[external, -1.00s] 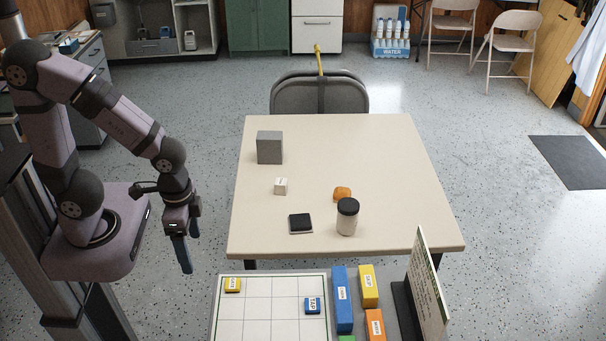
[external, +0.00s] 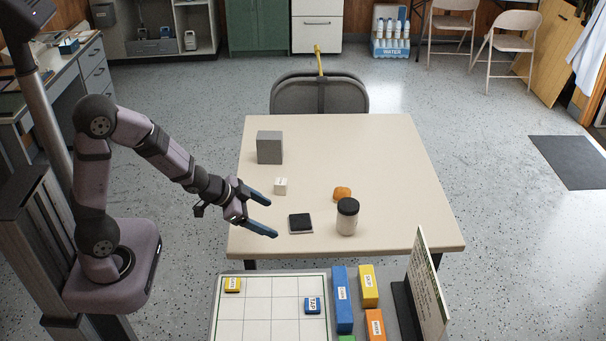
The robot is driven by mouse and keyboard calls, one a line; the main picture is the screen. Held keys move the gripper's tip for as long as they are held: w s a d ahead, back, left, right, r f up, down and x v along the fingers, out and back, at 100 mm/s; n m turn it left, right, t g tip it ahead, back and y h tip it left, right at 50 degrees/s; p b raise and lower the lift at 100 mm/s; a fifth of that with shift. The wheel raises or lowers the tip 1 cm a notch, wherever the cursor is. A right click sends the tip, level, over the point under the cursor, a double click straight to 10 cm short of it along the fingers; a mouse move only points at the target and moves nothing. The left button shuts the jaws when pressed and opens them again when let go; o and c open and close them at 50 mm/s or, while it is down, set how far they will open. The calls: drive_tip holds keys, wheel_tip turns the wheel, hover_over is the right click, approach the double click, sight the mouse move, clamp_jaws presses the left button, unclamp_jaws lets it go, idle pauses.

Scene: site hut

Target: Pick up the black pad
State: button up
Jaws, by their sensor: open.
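The black pad (external: 300,221) lies flat near the front of the beige table, on a thin light-grey base. My gripper (external: 273,218) is open and empty, with its two blue fingers pointing right toward the pad. The fingers are at the table's left front part, just left of the pad in the picture. Their height above the table is hard to tell. Nothing hides the pad.
A jar with a black lid (external: 347,217) stands right of the pad, with an orange lump (external: 342,194) behind it. A small white cube (external: 281,186) and a grey block (external: 269,147) stand farther back. The table's (external: 390,160) right side is clear.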

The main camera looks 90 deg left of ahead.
sight(293, 221)
drive_tip(key=a+f+t+b, duration=0.2)
drive_tip(key=a+f+b, duration=0.1)
drive_tip(key=w+a+f+t+b, duration=0.1)
drive_tip(key=a+f+b, duration=0.1)
drive_tip(key=shift+t+h, duration=0.3)
drive_tip(key=shift+h, duration=0.1)
drive_tip(key=shift+s+a+f+t+h+b, duration=0.15)
drive_tip(key=shift+s+a+t+h+b, duration=0.15)
drive_tip(key=shift+t+b, duration=0.45)
drive_tip(key=shift+s+b, duration=0.15)
drive_tip(key=shift+b, duration=0.15)
drive_tip(key=shift+d+r+b+x, duration=0.1)
drive_tip(key=shift+d+x, duration=0.05)
drive_tip(key=shift+x, duration=1.05)
drive_tip(key=shift+d+r+b+x, duration=0.1)
drive_tip(key=shift+b+x, duration=0.05)
drive_tip(key=shift+x, duration=1.05)
drive_tip(key=shift+d+r+b+x, duration=0.1)
drive_tip(key=shift+d+x, duration=0.05)
drive_tip(key=shift+x, duration=1.05)
drive_tip(key=shift+a+t, duration=0.1)
drive_tip(key=shift+t, duration=0.15)
drive_tip(key=c, duration=1.2)
